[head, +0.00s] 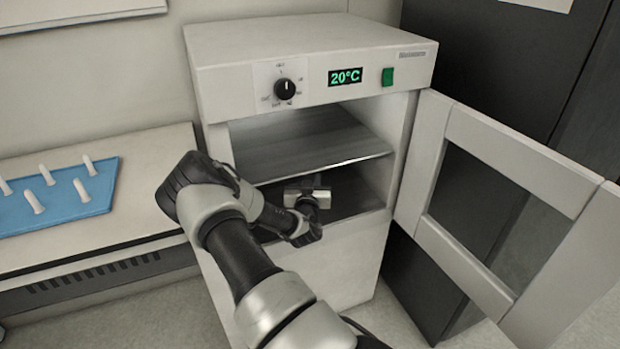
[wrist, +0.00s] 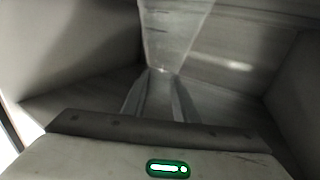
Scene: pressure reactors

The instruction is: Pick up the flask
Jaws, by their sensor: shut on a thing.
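The flask (wrist: 174,32) is a clear, greyish, tapering shape at the top middle of the wrist view. Its narrow end lies between the fingertips of my gripper (wrist: 160,78), which is shut on it. Its wide end runs out of the top of that view. In the head view my gripper (head: 309,190) reaches into the lower compartment of the open oven, under the middle shelf. I cannot make out the flask in the head view. Whether it touches the compartment floor is not clear.
The white oven (head: 300,75) reads 20°C. Its door (head: 480,150) stands open to the right. The metal shelf (head: 310,150) is close above my gripper, with compartment walls on both sides. A blue rack (head: 65,208) with several white pegs lies on the bench at left.

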